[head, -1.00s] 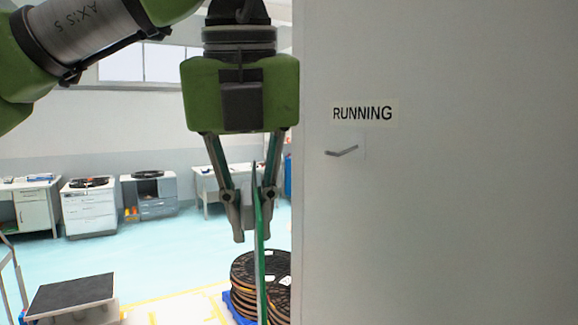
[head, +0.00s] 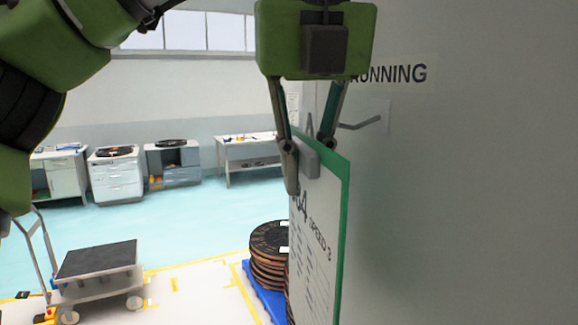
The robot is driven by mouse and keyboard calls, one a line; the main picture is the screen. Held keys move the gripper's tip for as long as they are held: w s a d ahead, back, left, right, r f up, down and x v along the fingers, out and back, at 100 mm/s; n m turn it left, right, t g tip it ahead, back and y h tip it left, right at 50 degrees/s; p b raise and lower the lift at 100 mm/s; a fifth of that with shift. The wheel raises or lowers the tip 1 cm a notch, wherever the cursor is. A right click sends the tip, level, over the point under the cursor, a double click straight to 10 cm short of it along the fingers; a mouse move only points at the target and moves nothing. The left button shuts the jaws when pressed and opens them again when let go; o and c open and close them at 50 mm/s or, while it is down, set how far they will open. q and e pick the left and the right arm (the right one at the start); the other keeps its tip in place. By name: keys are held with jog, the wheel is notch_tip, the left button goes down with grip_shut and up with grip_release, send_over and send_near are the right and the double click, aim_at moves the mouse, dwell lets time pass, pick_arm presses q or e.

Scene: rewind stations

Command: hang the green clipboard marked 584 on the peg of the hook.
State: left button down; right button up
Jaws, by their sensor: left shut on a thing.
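The green clipboard (head: 343,215) hangs upright from my left gripper (head: 308,165), with a white sheet facing left that shows "SPEED 3" and a partly hidden number ending in 4. My left gripper is shut on its top edge, by the grey clip. The hook's peg (head: 362,124) sticks out from the grey wall panel, under the "RUNNING" label (head: 400,73), whose left end is hidden by the gripper. The peg is bare and shows just right of the gripper fingers, a little above the clipboard's top edge. Contact between board and panel cannot be told. My right gripper is not in view.
The grey panel (head: 470,210) fills the right side. Stacked reels (head: 268,250) stand on a blue pallet (head: 262,296) behind the clipboard. A cart (head: 97,265) stands at lower left. Desks and cabinets line the far wall, with open floor before them.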

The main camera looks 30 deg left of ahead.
pick_arm(q)
jog(key=shift+w+d, duration=0.3)
jog(key=shift+d, duration=0.2)
jog(key=shift+d+r, duration=0.1)
jog(key=shift+d, duration=0.05)
jog(key=shift+w+d+f, duration=0.25)
jog(key=shift+w+d, duration=0.4)
jog(key=shift+w, duration=0.3)
jog(key=shift+w+d+f, duration=0.2)
jog(key=shift+w+d, duration=0.45)
jog(key=shift+w, duration=0.25)
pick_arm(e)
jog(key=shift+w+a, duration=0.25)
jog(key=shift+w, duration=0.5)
pick_arm(q)
jog(key=c, duration=2)
grip_release()
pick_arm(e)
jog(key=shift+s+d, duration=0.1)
